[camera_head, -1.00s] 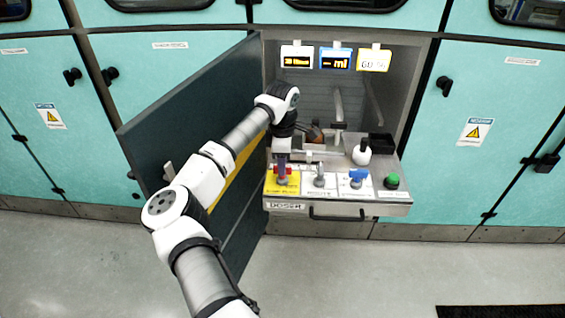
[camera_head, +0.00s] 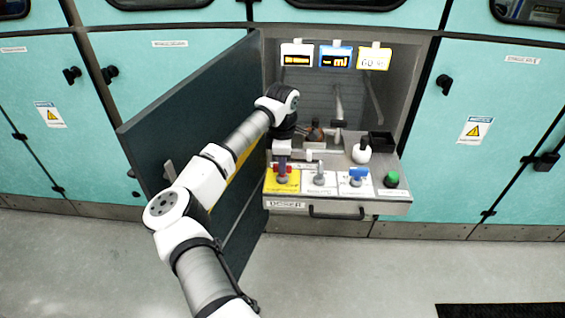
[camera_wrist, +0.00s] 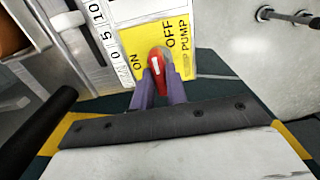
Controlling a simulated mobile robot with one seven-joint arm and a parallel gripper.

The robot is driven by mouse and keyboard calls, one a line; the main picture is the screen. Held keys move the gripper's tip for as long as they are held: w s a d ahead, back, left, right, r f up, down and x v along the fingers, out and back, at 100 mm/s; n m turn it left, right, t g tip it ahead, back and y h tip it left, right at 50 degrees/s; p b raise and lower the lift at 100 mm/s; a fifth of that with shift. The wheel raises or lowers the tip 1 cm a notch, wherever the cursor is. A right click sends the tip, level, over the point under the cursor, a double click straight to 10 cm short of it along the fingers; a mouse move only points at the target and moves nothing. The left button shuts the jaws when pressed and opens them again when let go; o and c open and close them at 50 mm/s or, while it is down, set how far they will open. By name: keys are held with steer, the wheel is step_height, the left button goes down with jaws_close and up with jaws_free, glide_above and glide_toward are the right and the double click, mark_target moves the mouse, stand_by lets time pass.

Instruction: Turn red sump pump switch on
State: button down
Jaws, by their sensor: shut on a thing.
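The red sump pump switch (camera_wrist: 157,60) is a red handle with a white mark, on a yellow label (camera_wrist: 130,42) with ON at the left and OFF at the right. In the head view the red switch (camera_head: 291,169) stands at the left end of the drawer panel, above its yellow label (camera_head: 282,187). My gripper (camera_wrist: 161,74) has its purple fingers on either side of the handle and is shut on it. It reaches down from above in the head view (camera_head: 283,164).
The pulled-out drawer carries a grey switch (camera_head: 319,179), a blue switch (camera_head: 358,174) and a green button (camera_head: 392,179). A white bottle (camera_head: 361,152) and a black box (camera_head: 381,142) stand behind. A dark open door (camera_head: 185,120) stands left, close to my arm.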

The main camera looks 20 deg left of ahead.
steer(key=shift+n, duration=0.3)
steer(key=n, duration=0.4)
steer(key=shift+b, duration=0.3)
steer(key=n, duration=0.4)
steer(key=shift+n, duration=0.3)
steer(key=n, duration=0.4)
steer(key=shift+b, duration=0.35)
steer(key=n, duration=0.4)
steer(key=shift+n, duration=0.4)
steer(key=c, duration=1.4)
jaws_free()
